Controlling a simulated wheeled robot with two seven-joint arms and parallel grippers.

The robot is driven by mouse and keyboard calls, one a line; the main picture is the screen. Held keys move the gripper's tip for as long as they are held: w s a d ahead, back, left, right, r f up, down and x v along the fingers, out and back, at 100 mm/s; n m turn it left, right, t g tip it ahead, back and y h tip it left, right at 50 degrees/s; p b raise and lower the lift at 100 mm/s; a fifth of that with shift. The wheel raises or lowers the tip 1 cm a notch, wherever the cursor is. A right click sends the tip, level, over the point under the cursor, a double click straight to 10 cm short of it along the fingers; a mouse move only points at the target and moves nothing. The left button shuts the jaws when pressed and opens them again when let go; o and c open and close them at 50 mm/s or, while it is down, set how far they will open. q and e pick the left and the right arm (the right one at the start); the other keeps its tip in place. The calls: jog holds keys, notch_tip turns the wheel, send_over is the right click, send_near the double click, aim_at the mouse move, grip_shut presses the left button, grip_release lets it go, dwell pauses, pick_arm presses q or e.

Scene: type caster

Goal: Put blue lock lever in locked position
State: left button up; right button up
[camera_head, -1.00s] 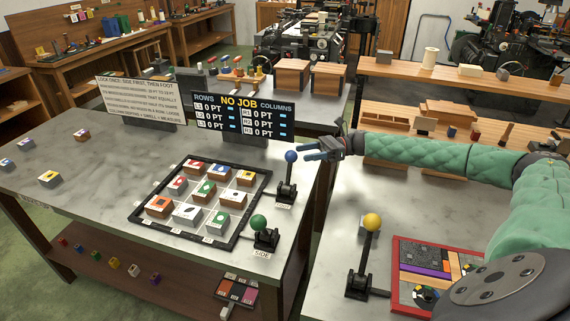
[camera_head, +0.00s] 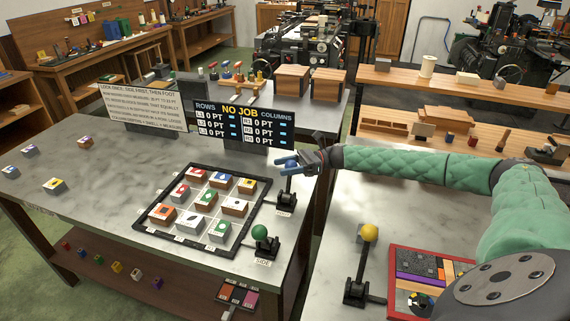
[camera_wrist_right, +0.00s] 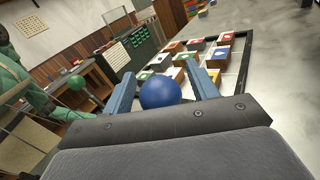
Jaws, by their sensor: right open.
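The blue lock lever (camera_head: 287,199) stands on the grey table at the right edge of the black frame, with a dark base and upright shaft. Its blue ball (camera_wrist_right: 160,92) shows in the right wrist view between my two blue fingers, with a gap on each side. In the head view the ball is mostly hidden by the fingers. My right gripper (camera_head: 288,165) is open around the ball; its fingers point left. My left gripper is not in view.
The black frame (camera_head: 144,226) holds several coloured blocks. The green-ball lever (camera_head: 260,233) stands at its front corner. The yellow-ball lever (camera_head: 368,232) stands on the right table. The dark score board (camera_head: 243,120) rises just behind the blue lever.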

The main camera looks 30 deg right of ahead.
jog(key=shift+a, duration=0.15)
jog(key=c, duration=1.3)
grip_shut()
